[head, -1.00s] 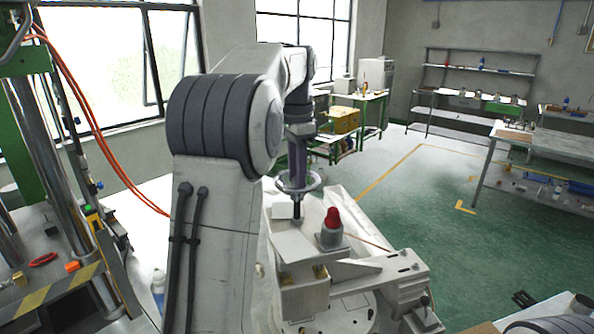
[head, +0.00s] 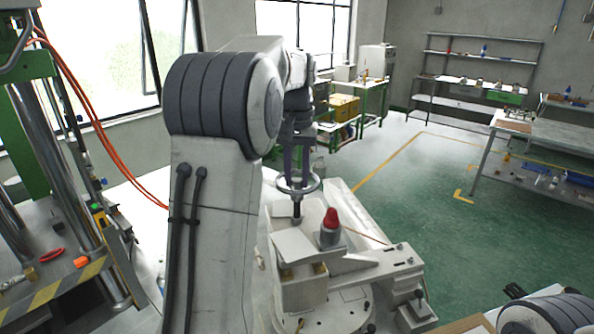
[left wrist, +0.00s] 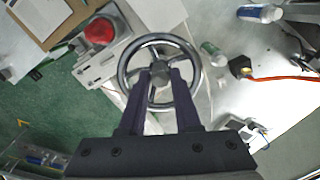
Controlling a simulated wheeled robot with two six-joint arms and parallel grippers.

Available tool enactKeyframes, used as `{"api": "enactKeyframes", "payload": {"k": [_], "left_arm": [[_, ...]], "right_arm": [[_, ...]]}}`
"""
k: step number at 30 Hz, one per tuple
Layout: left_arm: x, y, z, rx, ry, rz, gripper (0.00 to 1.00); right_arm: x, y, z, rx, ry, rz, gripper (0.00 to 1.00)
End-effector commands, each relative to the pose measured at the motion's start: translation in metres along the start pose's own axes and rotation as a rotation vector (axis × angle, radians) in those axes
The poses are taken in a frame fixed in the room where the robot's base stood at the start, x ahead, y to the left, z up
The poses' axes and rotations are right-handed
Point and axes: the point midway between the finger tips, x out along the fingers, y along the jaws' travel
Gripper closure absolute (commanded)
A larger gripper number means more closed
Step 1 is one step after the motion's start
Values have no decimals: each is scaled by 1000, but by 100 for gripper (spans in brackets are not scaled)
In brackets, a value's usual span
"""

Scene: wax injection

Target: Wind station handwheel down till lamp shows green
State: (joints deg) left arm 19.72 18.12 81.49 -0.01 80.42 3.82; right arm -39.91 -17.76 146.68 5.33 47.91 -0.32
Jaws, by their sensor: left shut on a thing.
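The handwheel (head: 311,184), a metal ring with spokes, sits on a dark spindle above the pale wax injection station (head: 306,287). It also shows in the left wrist view (left wrist: 184,46). My left gripper (head: 297,181) points down at the wheel from above; in the left wrist view its two dark fingers (left wrist: 161,78) reach inside the rim and are shut on the wheel near its hub. The lamp (head: 331,220), a dome on a grey housing beside the wheel, shows red; it is red in the left wrist view too (left wrist: 99,31). My right gripper is not in view.
A press (head: 50,130) with orange hoses stands at the left. A small bottle (left wrist: 260,13) lies on the white surface. A workbench (head: 555,130) and a shelf rack (head: 480,75) stand at the back right. Green floor is clear between.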

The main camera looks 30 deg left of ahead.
Motion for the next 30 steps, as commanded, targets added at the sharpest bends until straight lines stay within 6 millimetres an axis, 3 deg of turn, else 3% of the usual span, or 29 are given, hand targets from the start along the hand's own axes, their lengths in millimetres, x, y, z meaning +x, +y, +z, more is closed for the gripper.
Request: {"api": "enactKeyframes", "payload": {"k": [18,30], "left_arm": [[-2,0,0,-582,1,1,100],[-2,1,0,-860,2,2,100]], "right_arm": [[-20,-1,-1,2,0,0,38],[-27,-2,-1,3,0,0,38]]}}
